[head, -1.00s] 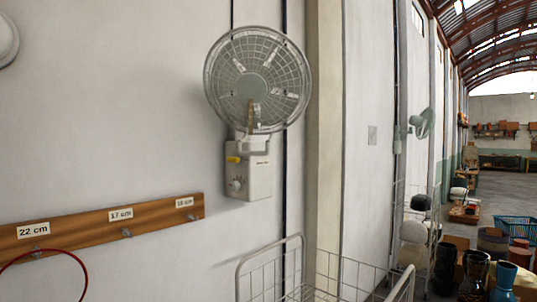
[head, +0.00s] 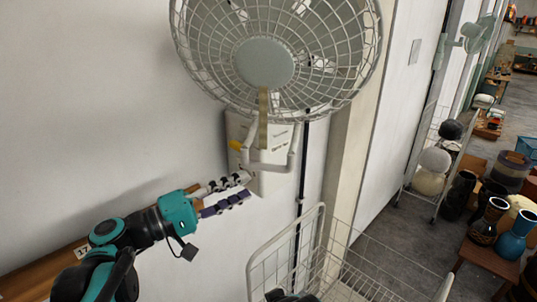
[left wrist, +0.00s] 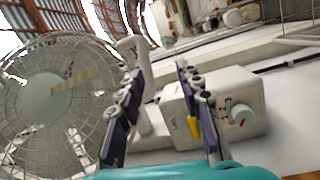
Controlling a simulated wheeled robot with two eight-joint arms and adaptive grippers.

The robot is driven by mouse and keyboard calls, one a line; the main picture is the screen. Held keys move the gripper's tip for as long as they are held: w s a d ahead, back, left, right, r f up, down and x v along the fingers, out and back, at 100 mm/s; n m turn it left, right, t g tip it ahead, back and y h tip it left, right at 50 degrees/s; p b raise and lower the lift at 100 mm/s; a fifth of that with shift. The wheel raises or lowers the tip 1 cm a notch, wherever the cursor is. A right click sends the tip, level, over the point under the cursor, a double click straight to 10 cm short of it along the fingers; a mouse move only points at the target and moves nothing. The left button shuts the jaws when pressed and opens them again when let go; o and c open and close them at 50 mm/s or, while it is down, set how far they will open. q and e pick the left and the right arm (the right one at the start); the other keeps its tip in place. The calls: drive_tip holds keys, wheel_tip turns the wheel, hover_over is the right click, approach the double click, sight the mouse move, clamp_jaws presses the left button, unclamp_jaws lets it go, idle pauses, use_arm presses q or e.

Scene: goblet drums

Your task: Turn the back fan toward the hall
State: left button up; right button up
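A wall fan (head: 265,64) with a round wire cage hangs close in front of me in the head view. Its pale box (head: 272,183) with a yellow part is fixed to the wall below the cage. A second, pale green fan (head: 478,34) is farther along the wall, at the upper right. My left gripper (head: 246,188) is open, with its fingertips by the fan's bracket and box. In the left wrist view, the fingers stand apart, with the cage (left wrist: 50,98) to the left and the box (left wrist: 232,108) behind the right finger. Contact cannot be told.
A white wire cart (head: 318,236) stands below the fan at the front. A wooden hook board (head: 45,277) runs along the wall behind my left arm. Grey floor shows at the right.

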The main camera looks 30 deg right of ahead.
sight(270, 168)
use_arm(q)
drive_tip(key=d+r, duration=0.1)
drive_tip(key=d+r+h, duration=0.1)
drive_tip(key=shift+s+r+p, duration=0.3)
drive_tip(key=shift+s, duration=0.05)
drive_tip(key=d, duration=0.2)
drive_tip(key=w+d+p, duration=0.1)
drive_tip(key=d, duration=0.2)
drive_tip(key=shift+d+r, duration=0.25)
drive_tip(key=shift+d, duration=0.15)
use_arm(e)
drive_tip(key=shift+s+a+r, duration=0.1)
drive_tip(key=shift+s+r, duration=0.1)
drive_tip(key=shift+r, duration=0.4)
drive_tip(key=shift+s+a+r, duration=0.1)
drive_tip(key=shift+s+r, duration=0.05)
drive_tip(key=shift+r, duration=0.4)
drive_tip(key=shift+d, duration=0.1)
use_arm(q)
drive_tip(key=shift+c, duration=1.3)
clamp_jaws()
